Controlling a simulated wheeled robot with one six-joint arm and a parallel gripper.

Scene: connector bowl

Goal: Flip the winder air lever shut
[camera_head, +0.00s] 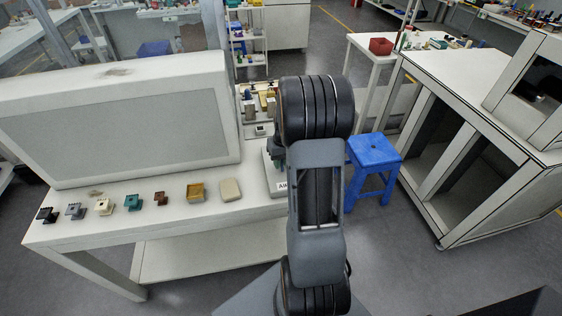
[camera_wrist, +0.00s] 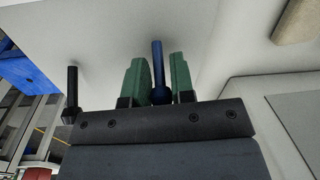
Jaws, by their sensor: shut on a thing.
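The air lever is a blue handle (camera_wrist: 158,68) with a round blue lower end, seen in the wrist view. It stands between the two green fingers of my gripper (camera_wrist: 158,78), which is shut on it. The lever's foot is hidden behind the dark gripper body. In the head view, a pale unit with a label reading "AI…" (camera_head: 282,186) sits at the table's right end. My arm covers the rest of it, and the lever and fingertips cannot be made out there.
A black upright rod (camera_wrist: 72,88) stands left of my gripper in the wrist view. A large white panelled box (camera_head: 120,120) fills the table's back. Several small coloured connectors (camera_head: 133,202) line its front. A blue stool (camera_head: 374,150) stands right of my arm.

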